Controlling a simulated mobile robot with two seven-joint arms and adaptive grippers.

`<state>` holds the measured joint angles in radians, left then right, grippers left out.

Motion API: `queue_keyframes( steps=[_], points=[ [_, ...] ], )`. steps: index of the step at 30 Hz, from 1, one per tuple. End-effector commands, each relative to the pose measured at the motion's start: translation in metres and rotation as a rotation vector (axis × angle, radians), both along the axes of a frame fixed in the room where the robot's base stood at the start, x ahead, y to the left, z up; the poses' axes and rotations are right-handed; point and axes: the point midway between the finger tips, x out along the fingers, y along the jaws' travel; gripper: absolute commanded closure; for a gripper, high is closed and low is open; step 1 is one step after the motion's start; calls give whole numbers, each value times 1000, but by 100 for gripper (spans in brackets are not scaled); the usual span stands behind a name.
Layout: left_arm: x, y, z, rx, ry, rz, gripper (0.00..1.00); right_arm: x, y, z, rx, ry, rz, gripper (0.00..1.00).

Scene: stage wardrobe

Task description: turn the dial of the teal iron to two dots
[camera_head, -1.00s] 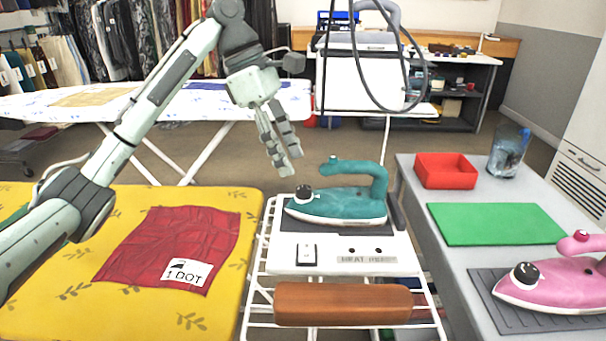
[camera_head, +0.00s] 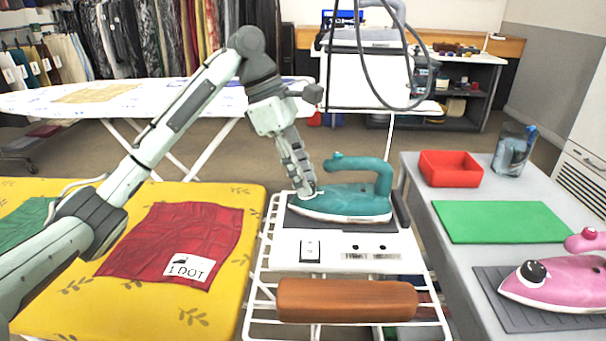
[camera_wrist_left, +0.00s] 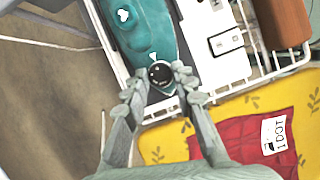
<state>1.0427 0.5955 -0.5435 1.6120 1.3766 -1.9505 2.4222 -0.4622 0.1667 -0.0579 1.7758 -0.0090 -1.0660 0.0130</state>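The teal iron (camera_head: 348,202) lies on the dark rest of the white heat-rest panel (camera_head: 345,250), its handle to the right. Its black dial (camera_wrist_left: 160,73) shows in the left wrist view near the iron's tip; in the head view my fingers hide it. I cannot read the dial's setting. My left gripper (camera_head: 305,191) reaches down to the dial. In the left wrist view my left gripper (camera_wrist_left: 158,80) has one finger on each side of the dial, open, with a gap on at least the left side. My right gripper is not in view.
A red cloth (camera_head: 180,240) with a "1 DOT" label lies on the yellow ironing board (camera_head: 225,310). A brown wooden bar (camera_head: 345,300) is in front of the panel. On the right table stand a pink iron (camera_head: 560,285), green mat (camera_head: 500,221), red tray (camera_head: 450,169) and blue jar (camera_head: 512,150).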

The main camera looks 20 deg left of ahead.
Motion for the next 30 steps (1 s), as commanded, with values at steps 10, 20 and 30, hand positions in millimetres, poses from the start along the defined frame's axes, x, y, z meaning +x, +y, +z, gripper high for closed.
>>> queue_keyframes(
  steps=[10,20,30],
  points=[
    [0,0,1,0,0,-16,100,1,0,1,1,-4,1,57],
    [2,0,2,-1,2,-184,100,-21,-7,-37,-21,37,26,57],
    [5,0,1,1,1,-497,100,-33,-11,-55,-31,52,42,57]
  ],
)
